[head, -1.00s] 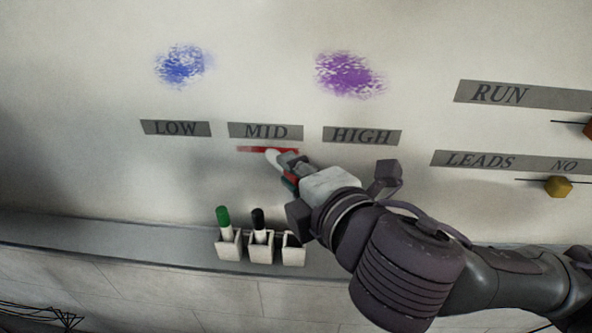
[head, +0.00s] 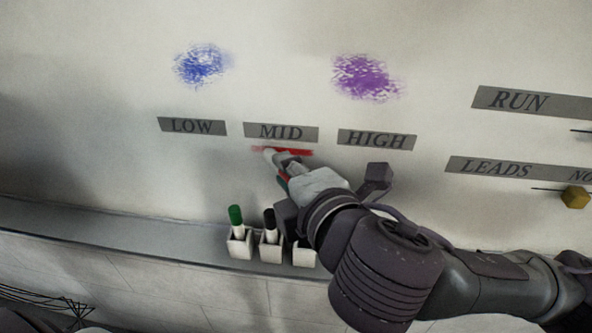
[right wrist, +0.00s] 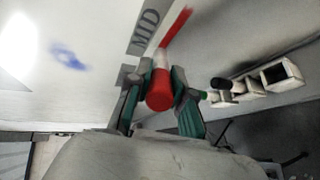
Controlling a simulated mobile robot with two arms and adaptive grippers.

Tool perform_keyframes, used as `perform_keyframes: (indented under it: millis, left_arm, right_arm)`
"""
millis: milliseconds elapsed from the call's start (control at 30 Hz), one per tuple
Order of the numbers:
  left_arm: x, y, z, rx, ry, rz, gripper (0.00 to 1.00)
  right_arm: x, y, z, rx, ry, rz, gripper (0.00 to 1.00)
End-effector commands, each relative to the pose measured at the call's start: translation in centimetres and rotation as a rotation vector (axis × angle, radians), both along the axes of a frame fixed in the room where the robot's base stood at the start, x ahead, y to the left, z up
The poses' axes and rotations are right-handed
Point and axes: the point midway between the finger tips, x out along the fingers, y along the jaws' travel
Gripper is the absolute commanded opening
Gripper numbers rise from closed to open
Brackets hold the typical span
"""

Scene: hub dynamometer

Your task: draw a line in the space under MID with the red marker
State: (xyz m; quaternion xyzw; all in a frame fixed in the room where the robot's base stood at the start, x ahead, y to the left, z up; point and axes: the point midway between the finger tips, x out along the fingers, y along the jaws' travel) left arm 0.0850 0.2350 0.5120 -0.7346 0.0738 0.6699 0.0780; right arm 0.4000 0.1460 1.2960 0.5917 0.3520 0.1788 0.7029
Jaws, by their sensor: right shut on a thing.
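The MID label (head: 281,132) is on the white board, between LOW (head: 192,126) and HIGH (head: 376,139). A red line (head: 296,151) runs level just under MID; its left part is partly covered by the marker. My right gripper (head: 286,166) is in front of the board below MID. In the right wrist view its fingers (right wrist: 159,92) are shut on the red marker (right wrist: 159,90), whose red end faces the camera and whose far end points at the board by the red line (right wrist: 177,27). Tip contact is hidden. My left gripper is not in view.
A ledge (head: 150,239) runs below the board. It carries small white holders with a green marker (head: 236,219) and a black marker (head: 269,224); the rightmost holder (head: 304,254) looks empty. Blue (head: 202,65) and purple (head: 366,78) smudges are above the labels.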

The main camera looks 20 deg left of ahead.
Motion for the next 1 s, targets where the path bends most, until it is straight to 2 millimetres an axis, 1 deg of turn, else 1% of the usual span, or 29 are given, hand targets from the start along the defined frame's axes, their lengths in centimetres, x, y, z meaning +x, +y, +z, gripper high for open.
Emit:
perform_keyframes:
  millis: [333,633,1000]
  left_arm:
    - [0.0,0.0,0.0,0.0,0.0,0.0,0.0]
    - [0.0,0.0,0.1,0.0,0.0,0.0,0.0]
    - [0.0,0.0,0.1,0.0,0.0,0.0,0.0]
  right_arm:
    - [0.0,0.2,0.0,0.0,0.0,-0.001,0.0]
    - [-0.3,1.4,0.0,-0.001,0.001,0.0,0.0]
    - [-0.3,1.6,0.0,0.0,0.0,-0.001,0.0]
